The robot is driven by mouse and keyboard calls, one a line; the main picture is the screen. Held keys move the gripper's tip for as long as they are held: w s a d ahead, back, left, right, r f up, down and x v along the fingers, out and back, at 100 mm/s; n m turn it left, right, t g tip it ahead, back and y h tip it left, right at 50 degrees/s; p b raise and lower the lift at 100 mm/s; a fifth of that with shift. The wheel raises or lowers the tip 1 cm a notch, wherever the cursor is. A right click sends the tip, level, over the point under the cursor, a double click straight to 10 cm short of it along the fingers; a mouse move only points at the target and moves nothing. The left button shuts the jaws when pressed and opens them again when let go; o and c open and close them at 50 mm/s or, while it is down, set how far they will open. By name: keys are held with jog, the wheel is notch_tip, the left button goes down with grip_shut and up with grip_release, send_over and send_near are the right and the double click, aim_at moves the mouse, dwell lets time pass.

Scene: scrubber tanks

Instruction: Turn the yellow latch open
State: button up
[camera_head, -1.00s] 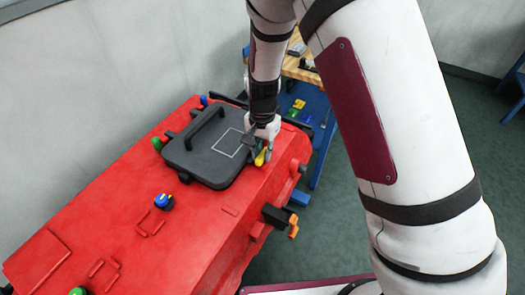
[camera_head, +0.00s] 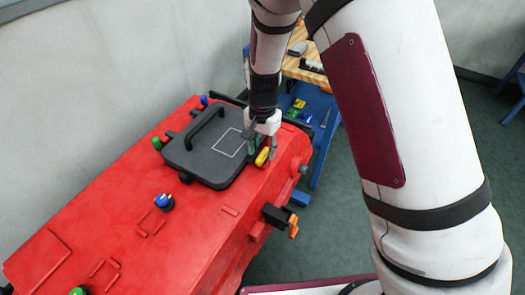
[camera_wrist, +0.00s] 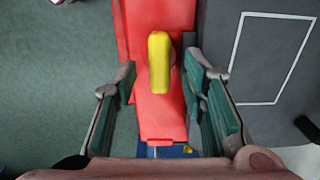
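The yellow latch (camera_head: 262,156) sits on the red tank (camera_head: 185,245) beside the right edge of the dark grey lid (camera_head: 195,165). In the wrist view the yellow latch (camera_wrist: 159,62) is an upright, elongated handle lying between the finger lines. My gripper (camera_head: 264,150) is over the latch at the lid's edge. In the wrist view my gripper (camera_wrist: 165,85) is open, with one green-padded finger on each side of the latch and a gap to both. Whether the fingertips reach down to the latch's height cannot be told.
The lid has a black handle (camera_head: 206,122). A blue knob (camera_head: 164,202) and a green knob (camera_head: 157,143) stand on the tank, and an orange lever (camera_head: 293,226) is at its side. A wooden-topped blue table (camera_head: 303,68) stands behind.

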notch_tip(320, 180, up, 10)
dwell(0.4)
jog(key=shift+r, duration=0.15)
notch_tip(320, 180, up, 8)
jog(key=n, duration=0.1)
send_over(263, 154)
jog(key=s+d, duration=0.4)
jog(key=s+d+r+n+t+y, duration=0.1)
jog(key=s+d+r+n+t, duration=0.25)
jog(key=s+d+r, duration=0.6)
jog(key=s+d+r+n+t+h, duration=0.1)
jog(key=s+n, duration=0.1)
jog(key=s, duration=0.9)
jog(key=shift+d, duration=0.25)
jog(key=shift+t, duration=0.25)
